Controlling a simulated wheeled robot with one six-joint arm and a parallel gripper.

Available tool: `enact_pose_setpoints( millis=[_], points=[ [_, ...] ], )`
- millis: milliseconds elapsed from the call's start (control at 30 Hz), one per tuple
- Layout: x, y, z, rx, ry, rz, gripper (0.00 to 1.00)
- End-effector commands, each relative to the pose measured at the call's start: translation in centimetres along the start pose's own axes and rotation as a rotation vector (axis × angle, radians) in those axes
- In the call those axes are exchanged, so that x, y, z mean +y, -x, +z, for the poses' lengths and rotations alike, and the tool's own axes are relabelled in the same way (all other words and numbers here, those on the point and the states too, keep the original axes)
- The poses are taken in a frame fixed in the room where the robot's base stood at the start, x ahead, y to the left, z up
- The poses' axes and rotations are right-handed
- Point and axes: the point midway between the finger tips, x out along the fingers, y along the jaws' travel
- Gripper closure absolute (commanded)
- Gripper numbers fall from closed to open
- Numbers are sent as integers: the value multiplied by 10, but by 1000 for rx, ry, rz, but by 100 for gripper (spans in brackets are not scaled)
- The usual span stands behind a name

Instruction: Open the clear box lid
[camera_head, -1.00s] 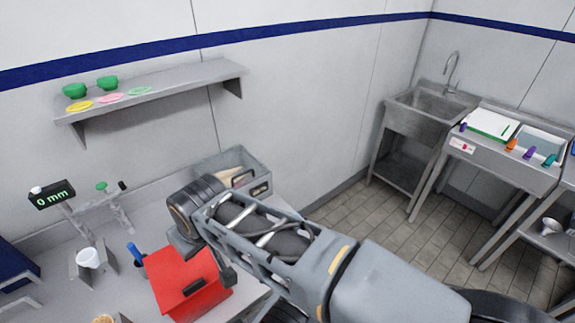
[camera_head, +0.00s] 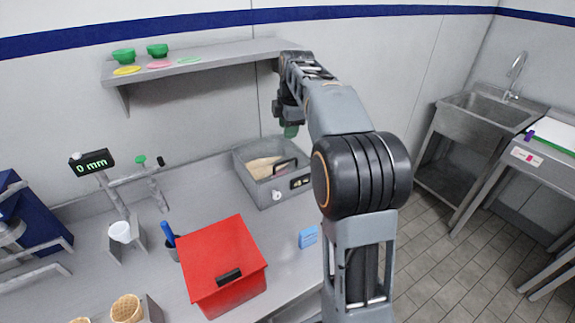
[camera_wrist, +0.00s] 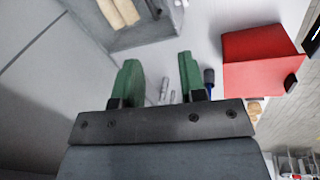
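The grey box with a see-through top (camera_head: 270,195) stands on the counter against the back wall. Pale tan pieces show inside it, and a dark handle (camera_head: 285,167) sits at its front right. I cannot make out the lid's edges or whether it is shut. My gripper (camera_head: 291,131) hangs above the box's back right part, its green fingertips apart from it. In the wrist view my gripper (camera_wrist: 158,75) has its two green fingers spread with nothing between them. Part of the box (camera_wrist: 150,38) shows at the top left there.
A red box (camera_head: 222,262) with a black handle stands in front of the clear box. A blue block (camera_head: 308,236) lies to its right. A shelf (camera_head: 210,62) with green bowls is above, its right end near my arm.

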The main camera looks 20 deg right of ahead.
Motion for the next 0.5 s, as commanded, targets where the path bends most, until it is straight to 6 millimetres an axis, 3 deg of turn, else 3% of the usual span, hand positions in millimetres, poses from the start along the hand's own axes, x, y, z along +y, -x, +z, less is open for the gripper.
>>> enact_pose_setpoints(
  millis=[33, 200, 367, 500],
  points=[
    [8, -11, 6, 2, 54, -7, 62],
    [23, -25, 18, 9, 188, -22, 62],
    [25, -43, 20, 11, 225, -27, 62],
    [24, -69, 20, 12, 225, -29, 62]
  ],
)
